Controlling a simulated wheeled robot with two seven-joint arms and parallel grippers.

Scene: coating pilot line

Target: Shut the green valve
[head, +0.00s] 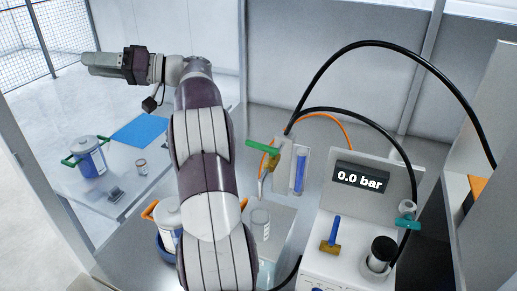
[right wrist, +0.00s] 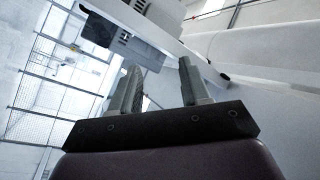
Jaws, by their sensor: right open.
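The green valve has a long green lever (head: 262,147) at the left of a small white panel, near the middle of the head view. Its lever lies roughly level across the picture, tilted slightly down to the right, above a brass-coloured part. My right gripper (head: 98,64) is at the upper left of the head view, well away from the valve and higher in the picture. In the right wrist view its two fingers (right wrist: 158,88) stand apart with nothing between them. The valve does not show in that view. My left gripper is in neither view.
A pressure display (head: 361,179) reads 0.0 bar. Below it is a brass fitting with a blue handle (head: 336,229); a teal handle (head: 407,222) is at right. Black hoses (head: 350,45) arch above. A green-handled pot (head: 90,158) and blue mat (head: 142,131) are on the left table.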

